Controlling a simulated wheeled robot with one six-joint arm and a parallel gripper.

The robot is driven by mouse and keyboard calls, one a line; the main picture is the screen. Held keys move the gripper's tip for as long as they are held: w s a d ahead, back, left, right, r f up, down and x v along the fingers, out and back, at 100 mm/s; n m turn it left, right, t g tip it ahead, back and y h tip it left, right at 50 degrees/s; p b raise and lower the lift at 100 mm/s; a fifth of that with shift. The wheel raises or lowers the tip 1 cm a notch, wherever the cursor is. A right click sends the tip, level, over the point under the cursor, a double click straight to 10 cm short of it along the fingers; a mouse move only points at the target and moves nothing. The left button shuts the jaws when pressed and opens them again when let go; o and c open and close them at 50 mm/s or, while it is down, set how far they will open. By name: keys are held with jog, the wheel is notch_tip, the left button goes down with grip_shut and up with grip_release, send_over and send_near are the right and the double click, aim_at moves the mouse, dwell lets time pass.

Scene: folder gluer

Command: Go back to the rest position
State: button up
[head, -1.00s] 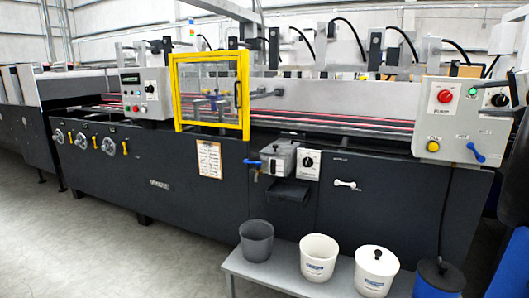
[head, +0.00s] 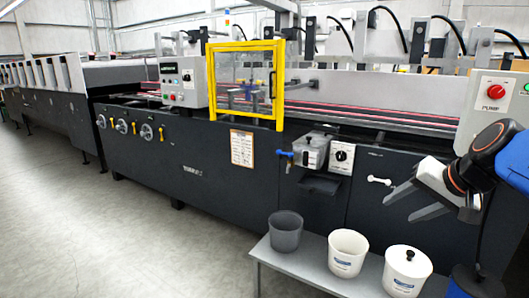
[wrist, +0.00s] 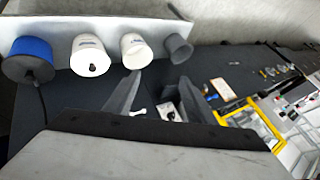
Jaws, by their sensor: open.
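My gripper (head: 412,205) is at the right of the head view, in front of the machine's dark lower panel. Its two grey fingers are spread apart with nothing between them. In the wrist view my gripper (wrist: 158,100) also shows open, with the dark panel and a white handle beyond the fingers. The folder gluer (head: 200,150) is a long dark machine with a yellow-framed clear guard (head: 245,45). The gripper looks apart from the machine and the pots.
A grey bench (head: 275,260) at the front holds a grey cup (head: 286,232), an open white pot (head: 348,253), a lidded white pot (head: 405,272) and a blue container (head: 472,282). A control box with a red knob (head: 495,91) is at right. The floor at left is clear.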

jog(key=s+a+f+n+g+h, duration=0.1)
jog(key=s+a+f+n, duration=0.1)
jog(key=s+f, duration=0.5)
jog(key=s+a+f+n+g+h, duration=0.1)
jog(key=s+a+f+n, duration=0.2)
jog(key=s+f, duration=0.4)
jog(key=shift+s+f+n+g, duration=0.25)
jog(key=shift+s+n+g, duration=0.15)
jog(key=shift+s+n, duration=0.15)
